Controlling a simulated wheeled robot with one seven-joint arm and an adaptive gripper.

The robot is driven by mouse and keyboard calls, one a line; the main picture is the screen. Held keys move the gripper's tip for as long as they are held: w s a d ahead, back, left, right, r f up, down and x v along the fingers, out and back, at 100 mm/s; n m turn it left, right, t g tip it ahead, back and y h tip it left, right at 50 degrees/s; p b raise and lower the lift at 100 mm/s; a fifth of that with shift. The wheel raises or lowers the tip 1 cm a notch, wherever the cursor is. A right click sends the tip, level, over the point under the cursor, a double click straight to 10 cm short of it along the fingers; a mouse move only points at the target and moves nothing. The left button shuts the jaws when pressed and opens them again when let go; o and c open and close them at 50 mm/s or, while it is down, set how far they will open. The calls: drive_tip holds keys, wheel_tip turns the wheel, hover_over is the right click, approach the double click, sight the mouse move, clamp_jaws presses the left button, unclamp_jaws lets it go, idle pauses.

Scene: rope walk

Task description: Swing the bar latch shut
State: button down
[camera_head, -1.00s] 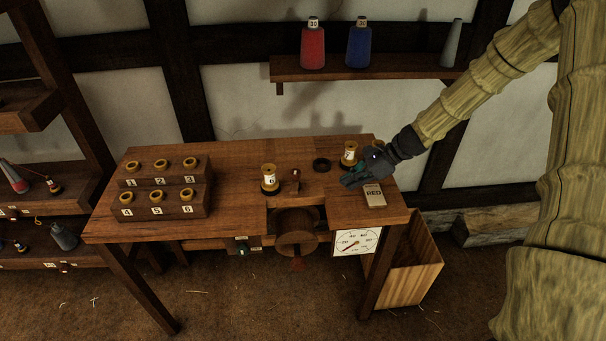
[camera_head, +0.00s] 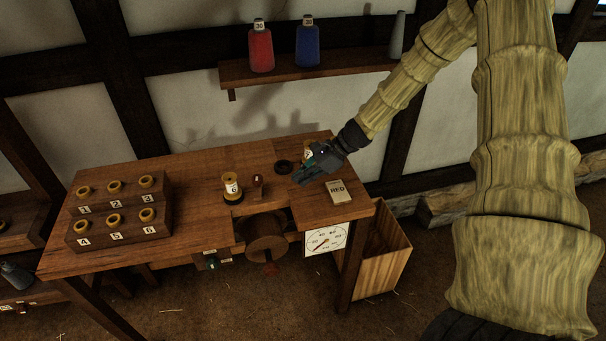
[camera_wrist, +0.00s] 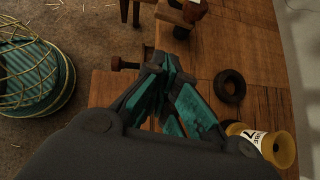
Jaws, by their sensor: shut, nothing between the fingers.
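My gripper (camera_head: 302,177) is shut and empty, low over the right part of the workbench (camera_head: 192,175). It also shows in the wrist view (camera_wrist: 168,58), its teal-lined fingers together. In the wrist view a small wooden peg with a round head (camera_wrist: 123,64) lies at a gap in the bench edge, left of the fingertips and apart from them. Beyond it stands a wooden piece with a dark red knob (camera_wrist: 192,12), cut by the top edge. A small reddish upright piece (camera_head: 257,183) stands beside spool 6 in the head view. I cannot tell which part is the bar latch.
Spool 7 (camera_wrist: 272,146) is close right of my gripper. A wooden reel (camera_head: 266,240) and a dial (camera_head: 326,239) are at the front. A numbered rack (camera_head: 118,230) stands left.

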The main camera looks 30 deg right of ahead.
sight(258, 187)
drive_tip(key=shift+w+a+f+p, duration=0.65)
drive_tip(key=shift+a+f, duration=0.2)
drive_tip(key=shift+a, duration=0.5)
drive_tip(key=shift+w+a+f+p, duration=0.65)
drive_tip(key=shift+a+f, duration=0.25)
drive_tip(key=shift+a, duration=0.45)
drive_tip(key=shift+w+a+f+p, duration=0.65)
drive_tip(key=shift+a+f, duration=0.2)
drive_tip(key=shift+a, duration=0.5)
drive_tip(key=shift+w+a, duration=0.1)
